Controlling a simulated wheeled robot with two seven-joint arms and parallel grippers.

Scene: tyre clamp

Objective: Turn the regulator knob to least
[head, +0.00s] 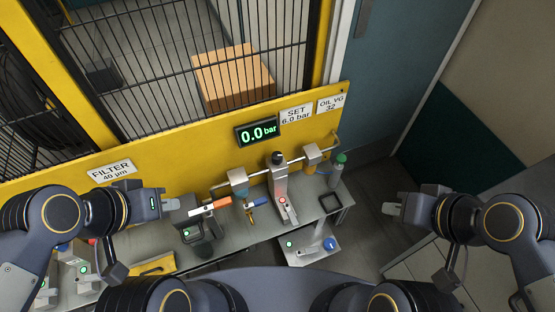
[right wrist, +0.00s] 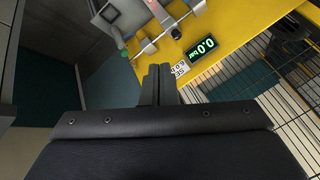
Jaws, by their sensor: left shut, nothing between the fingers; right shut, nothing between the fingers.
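A black knob (head: 277,158), which looks like the regulator knob, tops a pale block on the pipe in front of the yellow panel. It also shows as a dark round cap in the right wrist view (right wrist: 176,34). The display (head: 257,131) behind it reads 0.0 bar. My left gripper (head: 172,203) is shut and empty, left of the knob near an orange-and-white lever. My right gripper (head: 390,208) is shut and empty, well right of the knob, past the bench end. Its closed fingers also show in the right wrist view (right wrist: 158,82). Neither gripper touches the knob.
The pipe (head: 262,174) also carries a blue-bottomed bowl (head: 238,182) and another unit (head: 312,155). A green-capped bottle (head: 338,165) stands at the bench's right end. A blue knob (head: 330,244) sits on a lower pale unit. Floor right of the bench is clear.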

